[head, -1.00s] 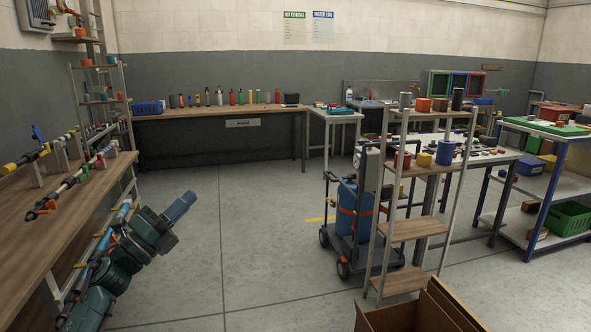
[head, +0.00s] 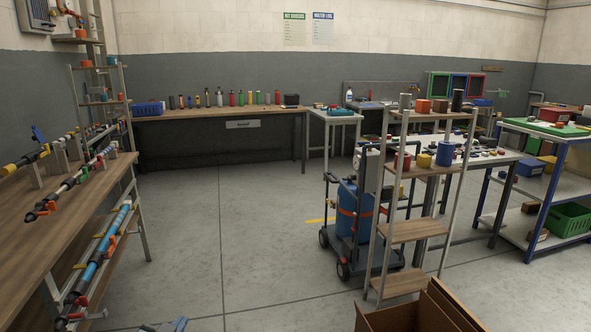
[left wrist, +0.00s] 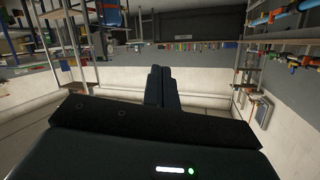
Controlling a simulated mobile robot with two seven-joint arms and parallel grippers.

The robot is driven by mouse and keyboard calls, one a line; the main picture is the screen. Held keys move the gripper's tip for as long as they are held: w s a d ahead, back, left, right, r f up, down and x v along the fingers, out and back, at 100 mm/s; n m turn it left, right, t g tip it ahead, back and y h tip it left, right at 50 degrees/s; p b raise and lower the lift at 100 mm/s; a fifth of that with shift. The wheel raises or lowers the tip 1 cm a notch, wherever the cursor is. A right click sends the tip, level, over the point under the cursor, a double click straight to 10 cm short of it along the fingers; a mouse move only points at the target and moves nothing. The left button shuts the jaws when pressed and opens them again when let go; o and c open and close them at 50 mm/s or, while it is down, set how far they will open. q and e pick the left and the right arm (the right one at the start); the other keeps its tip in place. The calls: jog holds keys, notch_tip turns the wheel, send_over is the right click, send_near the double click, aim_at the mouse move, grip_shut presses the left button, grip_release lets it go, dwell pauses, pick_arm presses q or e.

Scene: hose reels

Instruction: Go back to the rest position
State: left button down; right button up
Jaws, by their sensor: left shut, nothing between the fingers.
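Only the tip of my left gripper (head: 174,325) shows in the head view, at the bottom edge left of the middle. In the left wrist view its two dark fingers (left wrist: 161,72) lie together with nothing between them. It is over open floor, right of the long wooden bench (head: 60,215), and apart from it. My right gripper is in neither view.
The bench at left carries hose wands, with a blue pipe (head: 98,262) on its lower rack. A blue cylinder cart (head: 352,215) and a shelf stand (head: 413,231) are at right, with an open cardboard box (head: 400,318) in front. The middle floor is clear.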

pick_arm(q)
jog(key=s+d+f+g+h, duration=0.1)
jog(key=s+d+f, duration=0.2)
jog(key=s, duration=0.6)
jog(key=s+d+f+g, duration=0.1)
jog(key=s+d+f, duration=0.2)
jog(key=s, duration=0.6)
jog(key=s+d+f+g+h, duration=0.1)
jog(key=s+d+f+g, duration=0.1)
jog(key=s+d, duration=0.3)
jog(key=s+f, duration=0.1)
jog(key=s, duration=0.3)
jog(key=shift+d+f+n+h, duration=0.2)
jog(key=shift+d+n+h, duration=0.1)
jog(key=shift+n, duration=0.1)
